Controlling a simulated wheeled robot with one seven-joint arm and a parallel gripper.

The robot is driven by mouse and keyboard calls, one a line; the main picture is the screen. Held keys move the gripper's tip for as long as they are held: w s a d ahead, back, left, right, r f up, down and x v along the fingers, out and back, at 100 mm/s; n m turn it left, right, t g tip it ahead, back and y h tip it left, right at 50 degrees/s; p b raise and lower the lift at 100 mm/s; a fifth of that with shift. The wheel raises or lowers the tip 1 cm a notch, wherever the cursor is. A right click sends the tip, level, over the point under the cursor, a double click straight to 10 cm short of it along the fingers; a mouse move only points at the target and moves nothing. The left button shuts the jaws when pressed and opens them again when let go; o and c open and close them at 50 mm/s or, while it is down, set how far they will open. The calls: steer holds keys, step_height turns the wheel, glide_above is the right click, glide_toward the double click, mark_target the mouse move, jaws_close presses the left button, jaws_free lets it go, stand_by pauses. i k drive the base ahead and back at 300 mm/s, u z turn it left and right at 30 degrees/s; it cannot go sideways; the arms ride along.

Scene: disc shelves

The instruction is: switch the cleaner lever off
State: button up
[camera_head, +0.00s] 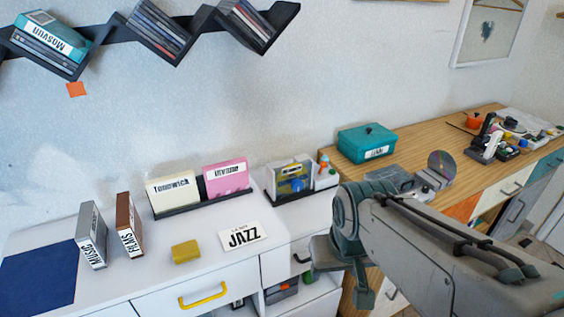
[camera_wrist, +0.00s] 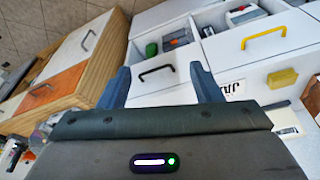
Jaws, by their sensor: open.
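A small grey device with a disc standing upright (camera_head: 441,165) sits on the wooden counter in the head view, right of the teal box. It may be the cleaner (camera_head: 430,181); its lever is too small to make out. My gripper (camera_head: 340,280) is in front of the white cabinet, left of and nearer than the device. In the wrist view my gripper (camera_wrist: 161,72) is open and empty, its blue-grey fingers spread. A black drawer handle (camera_wrist: 157,71) shows between them, beyond the tips. The device is not clearly visible in the wrist view.
A teal box (camera_head: 367,144) stands on the wooden counter (camera_head: 455,130), with cluttered tools (camera_head: 500,135) farther right. A drawer with a yellow handle (camera_head: 203,295) is below.

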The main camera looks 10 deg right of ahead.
mark_target(323, 164)
steer(key=k, duration=0.7)
steer(key=z, duration=0.6)
steer(key=i, duration=1.15)
steer(key=u, duration=0.6)
